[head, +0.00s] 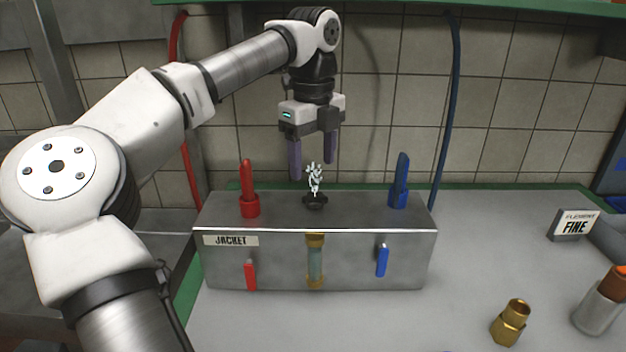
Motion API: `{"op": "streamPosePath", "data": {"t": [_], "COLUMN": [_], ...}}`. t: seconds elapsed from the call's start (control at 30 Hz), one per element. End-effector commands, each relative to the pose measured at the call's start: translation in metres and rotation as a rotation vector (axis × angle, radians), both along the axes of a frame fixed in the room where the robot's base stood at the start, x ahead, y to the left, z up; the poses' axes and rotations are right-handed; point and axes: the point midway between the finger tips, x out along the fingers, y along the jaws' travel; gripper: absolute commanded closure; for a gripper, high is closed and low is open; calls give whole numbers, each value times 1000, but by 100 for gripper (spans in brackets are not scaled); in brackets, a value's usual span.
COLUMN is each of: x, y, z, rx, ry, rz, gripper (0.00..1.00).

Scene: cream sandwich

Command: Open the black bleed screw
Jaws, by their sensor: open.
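The black bleed screw (315,201) sits on top of the steel box labelled JACKET (365,222), between a red and a blue fitting. A pale whitish plume (314,177) stands right above the screw. My gripper (313,170) points down with its two dark purple fingers apart. It is open and empty. In the head view the fingertips appear above and around the plume, a little higher than the screw. I cannot tell their exact depth relative to the screw.
A red upright lever (248,188) and a blue upright lever (400,180) flank the screw. Red (251,275) and blue (382,261) handles and a sight glass (315,262) are on the box front. A brass fitting (510,323) stands at the right front.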

Motion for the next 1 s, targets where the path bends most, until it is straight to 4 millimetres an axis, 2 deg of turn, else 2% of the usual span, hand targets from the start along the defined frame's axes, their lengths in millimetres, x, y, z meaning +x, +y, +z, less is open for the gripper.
{"op": "streamPosePath", "data": {"t": [0.03,0.2,0.4,1.0], "x": [1,1,0,0], "y": [-2,-1,0,0], "z": [13,48,72,76], "rx": [-4,-3,-1,0], "ry": [-2,-1,-1,0], "rz": [-2,-1,0,0], "gripper": [36,36,36,36]}}
